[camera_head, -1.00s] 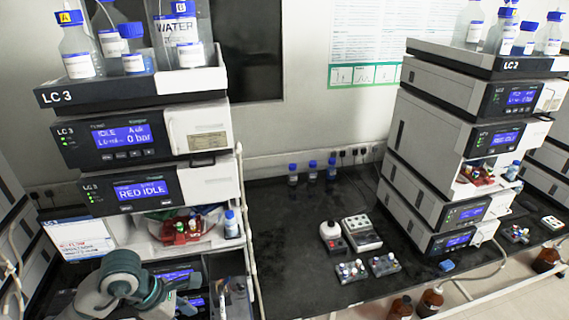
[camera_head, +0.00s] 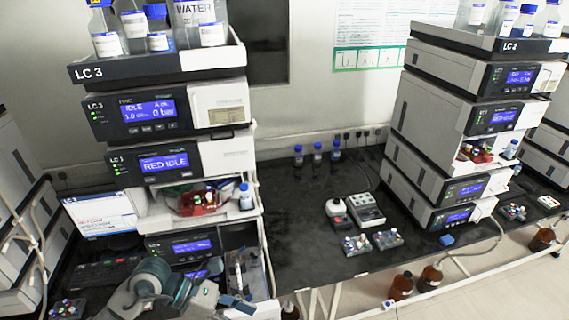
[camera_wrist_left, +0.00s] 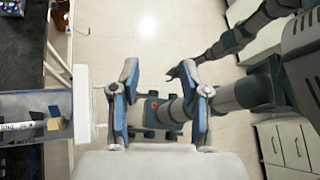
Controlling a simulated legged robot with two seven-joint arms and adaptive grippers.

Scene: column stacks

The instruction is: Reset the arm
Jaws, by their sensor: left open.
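My left arm (camera_head: 155,285) comes in at the bottom left of the head view, in front of the LC 3 stack. Blue-padded parts of my left gripper (camera_head: 238,303) show at the bottom edge. In the left wrist view, my left gripper (camera_wrist_left: 167,82) is open, its two blue-padded fingers apart with nothing held between them. Pale floor and grey-green parts of my own body lie behind the fingers. A dark, hooked arm end, perhaps my right gripper (camera_wrist_left: 182,70), shows behind them; its state is unclear. No right gripper shows in the head view.
The LC 2 stack (camera_head: 440,140) stands at right. Small vial racks (camera_head: 357,245) sit on the black bench (camera_head: 295,240) between them. Brown bottles (camera_head: 401,286) stand below.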

